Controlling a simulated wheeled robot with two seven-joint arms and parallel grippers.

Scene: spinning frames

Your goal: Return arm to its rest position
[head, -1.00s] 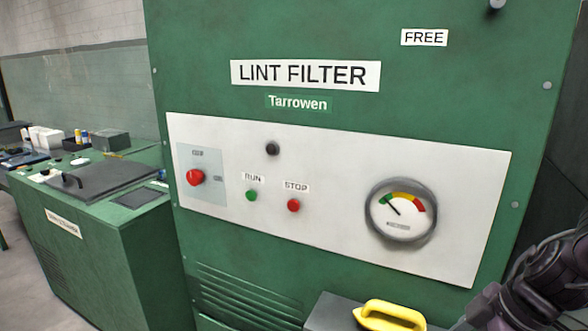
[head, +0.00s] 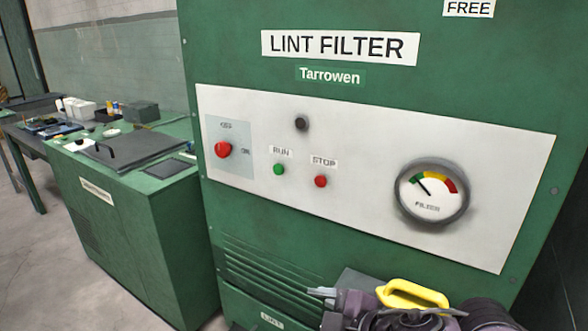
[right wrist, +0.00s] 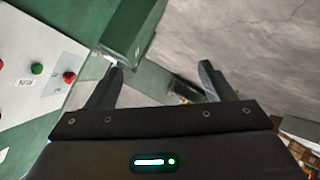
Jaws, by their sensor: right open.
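My right gripper (head: 322,298) is at the bottom of the head view, in front of the lower part of the green lint filter cabinet (head: 225,60). In the right wrist view its two fingers (right wrist: 160,82) are apart with nothing between them. Part of my right arm shows beside it at the bottom right, below a yellow handle (head: 412,292). The gripper is apart from the cabinet's panel (head: 350,200). My left gripper is not in view.
The panel carries a red knob (head: 223,150), a green button (head: 279,169), a red button (head: 320,181) and a gauge (head: 432,193). A lower green cabinet (head: 130,240) stands left. Grey floor (head: 40,265) is open at the lower left.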

